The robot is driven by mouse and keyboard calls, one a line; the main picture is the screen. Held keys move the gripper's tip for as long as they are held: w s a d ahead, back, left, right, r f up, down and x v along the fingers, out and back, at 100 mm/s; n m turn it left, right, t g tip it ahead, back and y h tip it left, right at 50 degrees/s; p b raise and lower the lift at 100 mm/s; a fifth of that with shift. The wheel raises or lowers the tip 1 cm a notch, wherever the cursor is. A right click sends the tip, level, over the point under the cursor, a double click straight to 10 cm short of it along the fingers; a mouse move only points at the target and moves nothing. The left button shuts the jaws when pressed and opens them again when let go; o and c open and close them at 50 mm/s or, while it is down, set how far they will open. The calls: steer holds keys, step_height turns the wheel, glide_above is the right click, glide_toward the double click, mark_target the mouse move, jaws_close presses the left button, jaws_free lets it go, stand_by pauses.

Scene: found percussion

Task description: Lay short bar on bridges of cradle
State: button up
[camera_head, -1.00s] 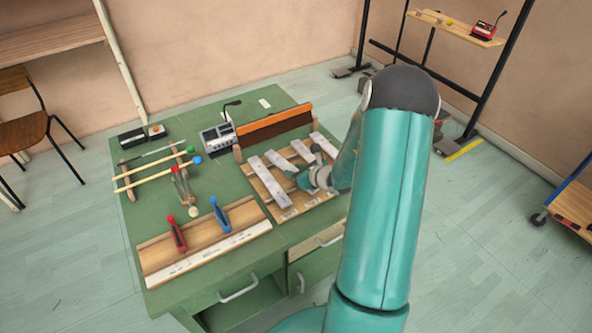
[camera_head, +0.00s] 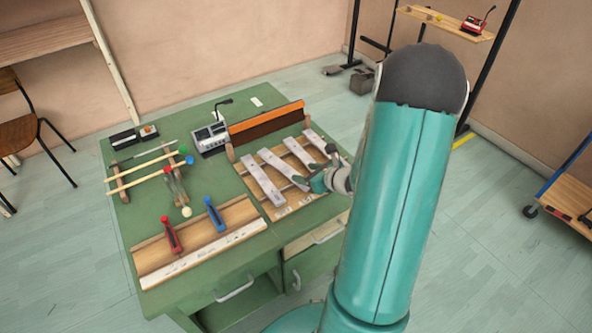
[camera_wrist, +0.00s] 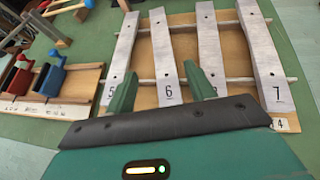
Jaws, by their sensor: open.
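The wooden cradle (camera_head: 279,212) lies at the right end of the green bench, with rod-like bridges (camera_wrist: 242,79) across it. Several pale grey bars lie across the bridges side by side: a left bar (camera_wrist: 124,48), a second bar (camera_wrist: 161,42), a third bar (camera_wrist: 208,40) and a right bar (camera_wrist: 258,45). I cannot tell which is the short bar. My gripper (camera_wrist: 160,88) is open and empty at the near ends of the bars. Its fingers are on either side of the second bar's near end; the right finger hides part of the third bar. My gripper also shows in the head view (camera_head: 312,183).
An orange-topped rail (camera_head: 266,122) stands behind the cradle. A grey device (camera_head: 209,138) is left of it. A wooden tray (camera_head: 190,236) with a red clamp (camera_head: 171,236) and a blue clamp (camera_head: 214,214) lies at the front left. Sticks (camera_head: 145,172) rest further back.

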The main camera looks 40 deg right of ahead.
steer(key=s+a+r+n+g+y, duration=0.2)
steer(key=a+r+n+g+y, duration=0.1)
steer(key=a+r+n, duration=0.6)
steer(key=s+a+r+n+g+y, duration=0.25)
steer(key=a+r+n, duration=0.25)
steer(key=a+n, duration=0.5)
steer(key=s+a+r+n+h, duration=0.7)
steer(key=s+r+n, duration=0.3)
steer(key=n, duration=0.5)
steer(key=shift+s+a+r+g, duration=0.2)
steer(key=shift+s+a+g, duration=0.3)
steer(key=shift+s, duration=0.6)
steer(key=shift+o, duration=0.5)
steer(key=shift+s+d+r, duration=0.1)
steer(key=shift+r, duration=0.05)
steer(key=c, duration=0.4)
steer(key=shift+c, duration=0.4)
